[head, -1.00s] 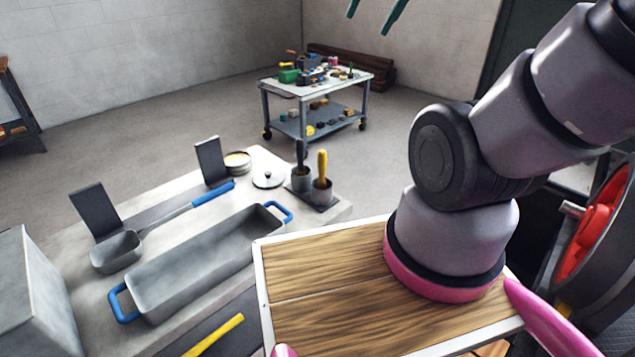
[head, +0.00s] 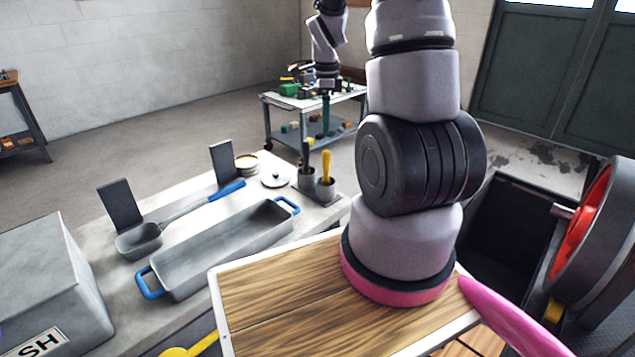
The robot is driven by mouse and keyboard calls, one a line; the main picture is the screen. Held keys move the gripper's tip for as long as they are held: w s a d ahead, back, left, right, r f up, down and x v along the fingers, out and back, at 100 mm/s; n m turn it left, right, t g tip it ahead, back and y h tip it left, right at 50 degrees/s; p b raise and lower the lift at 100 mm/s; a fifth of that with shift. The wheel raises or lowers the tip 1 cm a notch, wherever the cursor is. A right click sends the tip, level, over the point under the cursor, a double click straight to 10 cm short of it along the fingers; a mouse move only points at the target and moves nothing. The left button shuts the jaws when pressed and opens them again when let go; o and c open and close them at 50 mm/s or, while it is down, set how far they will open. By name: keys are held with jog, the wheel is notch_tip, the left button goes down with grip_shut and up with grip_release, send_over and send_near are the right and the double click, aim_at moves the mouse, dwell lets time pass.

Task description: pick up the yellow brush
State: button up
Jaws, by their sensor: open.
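The yellow brush (head: 326,165) stands upright, handle up, in the right one of two grey cups (head: 325,189) at the far end of the bench; its lower end is hidden in the cup. The fingers overlap each other from this angle.
A grey trough with blue handles (head: 222,252), a ladle (head: 140,240), a lid (head: 275,181) and upright dark plates (head: 120,206) share the bench (head: 90,240). A cart (head: 350,96) with small items stands behind. A red wheel (head: 590,222) is at right.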

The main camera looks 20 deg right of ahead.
aim_at(327, 153)
notch_tip(327, 153, down, 6)
jog(key=shift+r, duration=0.25)
jog(key=shift+w+d+f, duration=0.1)
jog(key=shift+d+f, duration=0.05)
jog(key=shift+f, duration=1.2)
jog(key=shift+w+d+f, duration=0.1)
jog(key=shift+d+f, duration=0.05)
jog(key=shift+f, duration=1.15)
grip_shut()
